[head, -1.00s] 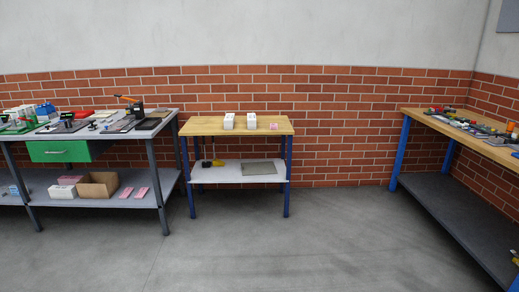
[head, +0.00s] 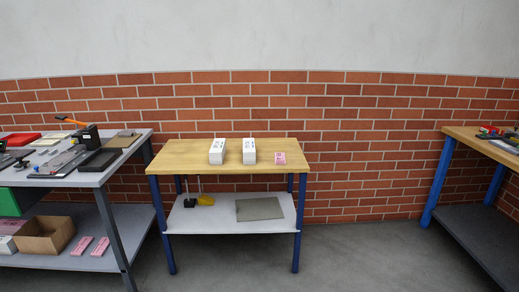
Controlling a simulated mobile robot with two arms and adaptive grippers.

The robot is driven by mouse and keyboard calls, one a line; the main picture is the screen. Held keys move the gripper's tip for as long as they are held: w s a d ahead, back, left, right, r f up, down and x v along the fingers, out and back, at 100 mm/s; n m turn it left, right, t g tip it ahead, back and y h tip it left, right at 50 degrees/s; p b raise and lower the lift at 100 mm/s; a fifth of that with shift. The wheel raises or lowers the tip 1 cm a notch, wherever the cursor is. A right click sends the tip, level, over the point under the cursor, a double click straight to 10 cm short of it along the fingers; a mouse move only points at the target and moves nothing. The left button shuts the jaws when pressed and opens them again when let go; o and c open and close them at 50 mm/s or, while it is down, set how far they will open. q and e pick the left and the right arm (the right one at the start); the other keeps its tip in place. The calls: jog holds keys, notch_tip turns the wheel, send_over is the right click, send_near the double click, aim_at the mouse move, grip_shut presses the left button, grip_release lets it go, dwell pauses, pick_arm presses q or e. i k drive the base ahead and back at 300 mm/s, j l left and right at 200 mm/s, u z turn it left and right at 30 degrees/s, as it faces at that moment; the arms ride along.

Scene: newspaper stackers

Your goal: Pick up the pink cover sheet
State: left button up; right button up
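A small pink sheet (head: 280,158) lies flat on the wooden top of the middle table (head: 185,160), toward its right end. Two white stacks stand to its left, one near the middle (head: 249,152) and one farther left (head: 217,152). More pink items (head: 82,245) lie on the lower shelf of the left bench. Neither of my grippers is in view.
A grey bench (head: 137,150) with tools and a cardboard box (head: 45,236) on its lower shelf stands at the left. A wooden-topped bench (head: 470,138) with tools stands at the right. The middle table's lower shelf (head: 220,220) holds a grey sheet (head: 259,209) and a yellow object (head: 206,200). The floor in front is clear.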

aim_at(280, 157)
jog(key=i+j, duration=0.1)
jog(key=i, duration=2.3)
jog(key=l+z, duration=0.05)
jog(key=l, duration=0.05)
